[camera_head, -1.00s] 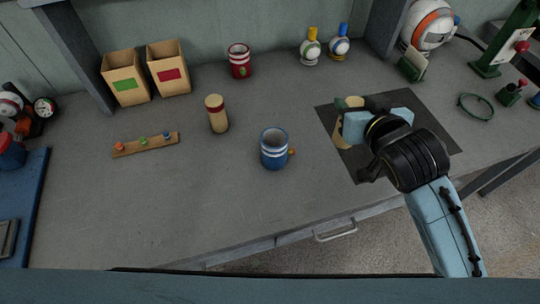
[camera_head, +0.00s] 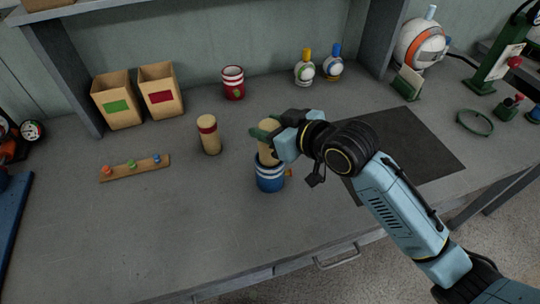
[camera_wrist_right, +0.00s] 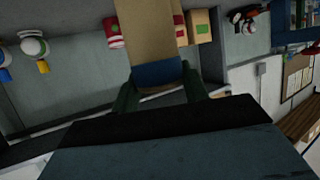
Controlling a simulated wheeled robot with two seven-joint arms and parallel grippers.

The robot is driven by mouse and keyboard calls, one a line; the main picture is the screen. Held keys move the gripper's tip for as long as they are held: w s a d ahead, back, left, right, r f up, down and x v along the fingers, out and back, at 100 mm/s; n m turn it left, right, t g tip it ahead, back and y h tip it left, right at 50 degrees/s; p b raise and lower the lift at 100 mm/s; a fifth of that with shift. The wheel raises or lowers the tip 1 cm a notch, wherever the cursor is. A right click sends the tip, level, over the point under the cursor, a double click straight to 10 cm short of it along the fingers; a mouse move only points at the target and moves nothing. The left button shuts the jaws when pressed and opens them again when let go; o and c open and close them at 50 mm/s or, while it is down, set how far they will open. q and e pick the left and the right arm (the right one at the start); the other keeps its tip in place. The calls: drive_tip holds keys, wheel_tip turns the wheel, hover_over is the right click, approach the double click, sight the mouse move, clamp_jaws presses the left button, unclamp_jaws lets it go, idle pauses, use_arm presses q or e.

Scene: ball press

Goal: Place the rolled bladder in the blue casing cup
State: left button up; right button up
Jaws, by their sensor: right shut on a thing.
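The rolled bladder is a tan roll (camera_head: 266,154), upright over the blue casing cup (camera_head: 270,183) in the head view. The cup is blue with white stripes and a small orange tab on its right side. My right gripper (camera_head: 267,138) is shut on the roll near its upper end. Whether the roll's lower end is inside the rim or just above it, I cannot tell. In the right wrist view the roll (camera_wrist_right: 150,35) with a blue band sits between the green fingers (camera_wrist_right: 158,88). My left gripper is not in view.
Another tan roll with a red band (camera_head: 209,136) stands to the left. A wooden strip with coloured pegs (camera_head: 136,168), two cardboard boxes (camera_head: 118,103) and a red cup (camera_head: 233,84) are further left and back. The dark mat (camera_head: 410,150) is empty. The bench front is clear.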

wheel_tip(320, 180, down, 3)
drive_tip(key=shift+f, duration=0.2)
drive_tip(key=shift+f+b, duration=0.35)
drive_tip(key=shift+f, duration=0.1)
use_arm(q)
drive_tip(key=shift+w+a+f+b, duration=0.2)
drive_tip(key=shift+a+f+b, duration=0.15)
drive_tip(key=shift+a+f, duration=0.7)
use_arm(e)
drive_tip(key=shift+f, duration=1.7)
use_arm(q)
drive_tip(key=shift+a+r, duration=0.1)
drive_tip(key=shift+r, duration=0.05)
use_arm(e)
drive_tip(key=shift+f, duration=0.1)
drive_tip(key=o, duration=1.2)
drive_tip(key=shift+o, duration=0.2)
drive_tip(key=shift+r, duration=0.2)
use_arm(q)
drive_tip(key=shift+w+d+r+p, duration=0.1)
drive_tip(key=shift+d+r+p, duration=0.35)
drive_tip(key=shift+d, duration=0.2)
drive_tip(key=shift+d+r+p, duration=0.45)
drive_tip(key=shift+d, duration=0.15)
use_arm(e)
drive_tip(key=v, duration=1.2)
